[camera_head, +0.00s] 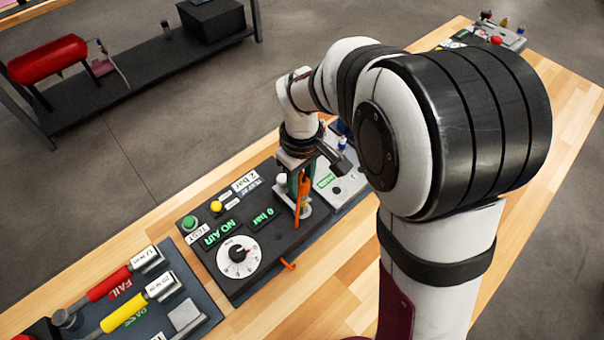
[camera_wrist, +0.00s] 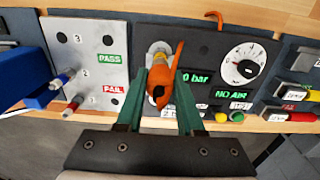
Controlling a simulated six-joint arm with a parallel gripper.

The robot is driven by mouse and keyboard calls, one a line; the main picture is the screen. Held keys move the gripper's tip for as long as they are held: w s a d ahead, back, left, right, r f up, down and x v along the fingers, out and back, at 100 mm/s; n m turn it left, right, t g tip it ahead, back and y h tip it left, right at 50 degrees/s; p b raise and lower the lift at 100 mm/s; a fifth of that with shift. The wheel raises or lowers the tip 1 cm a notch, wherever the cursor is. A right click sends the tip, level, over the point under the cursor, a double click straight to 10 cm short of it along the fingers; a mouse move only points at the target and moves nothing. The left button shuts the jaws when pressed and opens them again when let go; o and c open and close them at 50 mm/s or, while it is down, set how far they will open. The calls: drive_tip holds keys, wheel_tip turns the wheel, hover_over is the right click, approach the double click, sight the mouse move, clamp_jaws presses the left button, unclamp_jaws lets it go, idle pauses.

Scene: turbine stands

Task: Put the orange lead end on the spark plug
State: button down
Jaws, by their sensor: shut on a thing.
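The orange lead end (camera_wrist: 182,98) is between the two green fingers of my gripper (camera_wrist: 160,82) in the wrist view, and my gripper is shut on it. A dark opening shows in its near face. In the head view the orange lead (camera_head: 302,192) hangs upright at my gripper (camera_head: 295,188), above the black test panel (camera_head: 262,275). A round pale metal fitting (camera_wrist: 158,48), perhaps the spark plug's seat, shows just beyond the lead end. The plug itself is not clear, and I cannot tell whether the lead end touches it.
The panel carries a dial (camera_head: 238,256), a green button (camera_head: 189,222) and a display reading NO AIR. A grey PASS/FAIL plate (camera_wrist: 88,60) with small plugs stands beside it. Red-handled (camera_head: 108,285) and yellow-handled (camera_head: 125,316) tools lie at the lower left.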

sight(302, 180)
drive_tip(key=shift+s+d+f, duration=0.1)
drive_tip(key=shift+f, duration=0.1)
drive_tip(key=c, duration=0.9)
unclamp_jaws()
drive_tip(key=o, duration=0.6)
drive_tip(key=shift+r, duration=0.1)
drive_tip(key=shift+r, duration=3.55)
drive_tip(key=s+d+m+y, duration=0.1)
drive_tip(key=s+d+m, duration=0.3)
drive_tip(key=s+m, duration=0.3)
drive_tip(key=s+d+r+m, duration=0.1)
drive_tip(key=s+d+m, duration=0.3)
drive_tip(key=s, duration=1)
drive_tip(key=m, duration=0.3)
drive_tip(key=shift+d+m+y, duration=0.25)
drive_tip(key=shift+m+y, duration=0.05)
drive_tip(key=shift+y, duration=0.1)
